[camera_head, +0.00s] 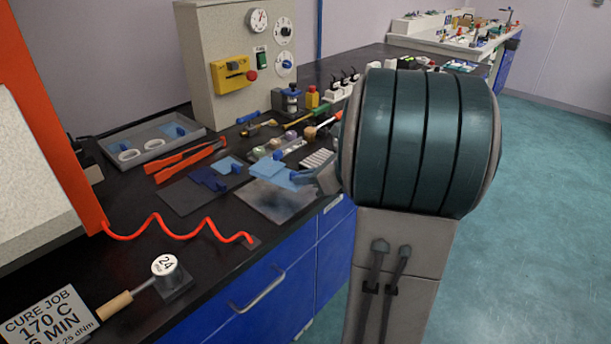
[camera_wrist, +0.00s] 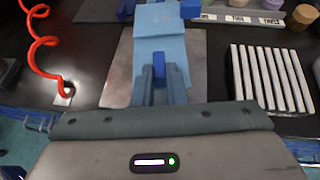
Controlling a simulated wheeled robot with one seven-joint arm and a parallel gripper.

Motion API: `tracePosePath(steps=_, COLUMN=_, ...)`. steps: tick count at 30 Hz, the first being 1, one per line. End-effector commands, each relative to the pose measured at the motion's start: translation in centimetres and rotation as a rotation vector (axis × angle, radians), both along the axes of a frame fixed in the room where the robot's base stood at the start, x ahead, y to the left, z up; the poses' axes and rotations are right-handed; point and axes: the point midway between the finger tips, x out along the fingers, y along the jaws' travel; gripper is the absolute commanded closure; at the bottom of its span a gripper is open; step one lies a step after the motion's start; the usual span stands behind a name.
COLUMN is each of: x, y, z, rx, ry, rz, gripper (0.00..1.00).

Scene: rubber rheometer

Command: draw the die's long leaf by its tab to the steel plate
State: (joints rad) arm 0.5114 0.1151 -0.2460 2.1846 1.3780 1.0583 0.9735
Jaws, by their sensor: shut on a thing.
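The light blue long leaf (camera_head: 270,171) lies over the far part of the steel plate (camera_head: 277,205) in the head view. In the wrist view the leaf (camera_wrist: 159,22) runs away from my gripper (camera_wrist: 159,70), with the steel plate (camera_wrist: 118,75) showing on both sides beneath it. My gripper (camera_head: 308,180) is shut on the leaf's dark blue tab (camera_wrist: 158,62), which shows between the fingers. Whether the leaf touches the plate or hangs just above it I cannot tell. My wrist and fingers hide the plate's near middle in the wrist view.
A dark mat (camera_head: 176,197) with dark blue pieces (camera_head: 210,178) lies left of the plate. A ribbed white block (camera_wrist: 268,78) stands to the right in the wrist view. Tongs (camera_head: 185,160) lie behind.

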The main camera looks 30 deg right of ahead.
Motion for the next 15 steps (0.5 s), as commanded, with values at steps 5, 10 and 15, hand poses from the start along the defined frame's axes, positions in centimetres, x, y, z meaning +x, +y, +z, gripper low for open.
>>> tracePosePath(steps=5, x=0.0, y=0.0, z=-1.4, rx=0.000, ry=0.000, rz=0.000, gripper=1.00)
tracePosePath(steps=10, x=0.0, y=0.0, z=-2.4, rx=0.000, ry=0.000, rz=0.000, gripper=1.00)
tracePosePath(steps=15, x=0.0, y=0.0, z=-3.4, rx=0.001, ry=0.000, rz=0.000, gripper=1.00)
